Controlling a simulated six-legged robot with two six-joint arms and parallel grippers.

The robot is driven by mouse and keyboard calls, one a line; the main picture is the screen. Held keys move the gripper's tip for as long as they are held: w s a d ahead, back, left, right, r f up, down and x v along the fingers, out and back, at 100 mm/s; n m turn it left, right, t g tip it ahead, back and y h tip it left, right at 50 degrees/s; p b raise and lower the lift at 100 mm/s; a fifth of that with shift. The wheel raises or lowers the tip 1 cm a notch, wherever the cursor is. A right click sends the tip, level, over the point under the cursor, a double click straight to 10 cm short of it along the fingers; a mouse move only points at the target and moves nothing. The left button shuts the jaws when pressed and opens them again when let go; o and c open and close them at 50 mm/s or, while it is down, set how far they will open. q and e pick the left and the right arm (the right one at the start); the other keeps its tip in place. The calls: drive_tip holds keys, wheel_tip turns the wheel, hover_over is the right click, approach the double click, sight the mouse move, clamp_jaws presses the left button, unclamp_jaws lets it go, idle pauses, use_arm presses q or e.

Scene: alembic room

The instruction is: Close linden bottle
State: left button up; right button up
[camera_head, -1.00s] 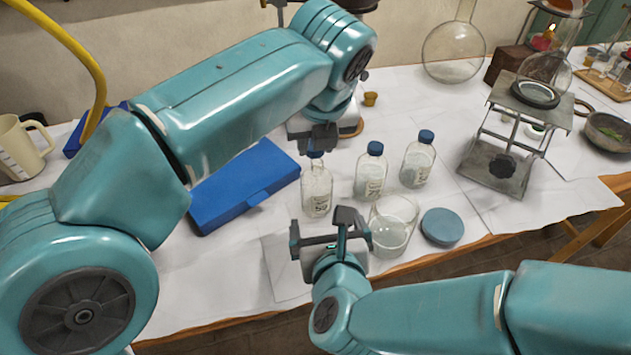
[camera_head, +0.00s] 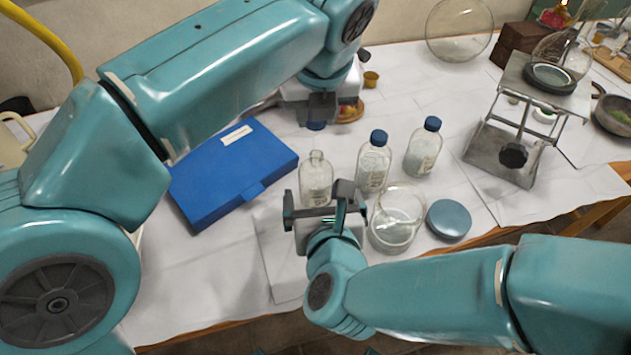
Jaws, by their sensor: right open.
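Three clear glass bottles stand upright in a row. The left bottle (camera_head: 316,172) has an open, bare neck. The middle bottle (camera_head: 373,165) and right bottle (camera_head: 423,148) wear blue caps. Their labels are too small to read, so I cannot tell which is linden. My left gripper (camera_head: 317,108) points down beyond the left bottle's neck in the picture, with a blue cap (camera_head: 316,126) at its fingertips, apart from the neck. My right gripper (camera_head: 323,212) is open at the left bottle's lower part and hides its base; I cannot tell whether it touches.
A glass jar (camera_head: 397,222) and a round blue lid (camera_head: 449,219) stand right of my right gripper. A blue case (camera_head: 228,170) lies to the left. A metal stand (camera_head: 520,125) stands at right. The paper at the front left is clear.

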drive_tip(key=x, duration=1.1)
drive_tip(key=c, duration=1.5)
use_arm(q)
hover_over(316, 154)
drive_tip(key=s, duration=0.1)
drive_tip(key=shift+f, duration=2.5)
drive_tip(key=shift+f, duration=0.1)
drive_tip(key=shift+d+f, duration=0.1)
drive_tip(key=shift+f, duration=0.65)
drive_tip(key=shift+f, duration=0.25)
drive_tip(key=shift+f, duration=0.35)
